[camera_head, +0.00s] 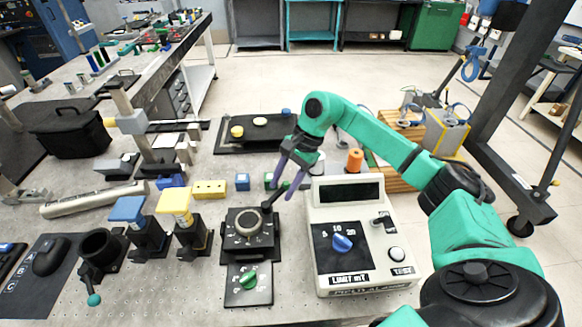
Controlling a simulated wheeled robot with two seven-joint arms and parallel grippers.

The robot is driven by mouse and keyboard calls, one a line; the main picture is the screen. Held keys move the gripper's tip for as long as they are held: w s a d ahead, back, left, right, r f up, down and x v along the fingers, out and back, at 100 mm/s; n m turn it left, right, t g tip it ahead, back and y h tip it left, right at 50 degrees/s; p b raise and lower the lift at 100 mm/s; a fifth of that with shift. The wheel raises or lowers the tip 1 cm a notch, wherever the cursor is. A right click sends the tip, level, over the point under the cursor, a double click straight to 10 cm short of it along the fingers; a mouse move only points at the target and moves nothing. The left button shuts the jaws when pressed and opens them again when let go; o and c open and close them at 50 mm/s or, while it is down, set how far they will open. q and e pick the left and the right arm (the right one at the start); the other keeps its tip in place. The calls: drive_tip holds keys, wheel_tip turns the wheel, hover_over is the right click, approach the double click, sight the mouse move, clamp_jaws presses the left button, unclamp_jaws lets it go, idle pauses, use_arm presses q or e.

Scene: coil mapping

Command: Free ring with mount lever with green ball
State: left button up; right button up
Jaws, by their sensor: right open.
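A black round ring mount (99,247) stands at the front left of the bench. Its short lever points down toward the front edge and ends in a green ball (94,299). The ring's opening looks dark, and I cannot tell what is inside it. My right gripper (280,198) is open and empty, with purple fingers pointing down. It hangs near the black dial unit (247,233), well to the right of the ring mount and apart from it. My left gripper is not in view.
Blue-topped (127,210) and yellow-topped (175,203) posts stand between the ring mount and my right gripper. A white tester (357,272) with a blue knob stands right of the dial unit. A mouse (51,256) lies on a dark mat at far left.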

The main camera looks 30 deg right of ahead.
drive_tip(key=v, duration=1.3)
drive_tip(key=shift+d+r+b, duration=0.15)
drive_tip(key=shift+r+b, duration=0.2)
drive_tip(key=shift+b, duration=0.1)
drive_tip(key=shift+s+f, duration=0.1)
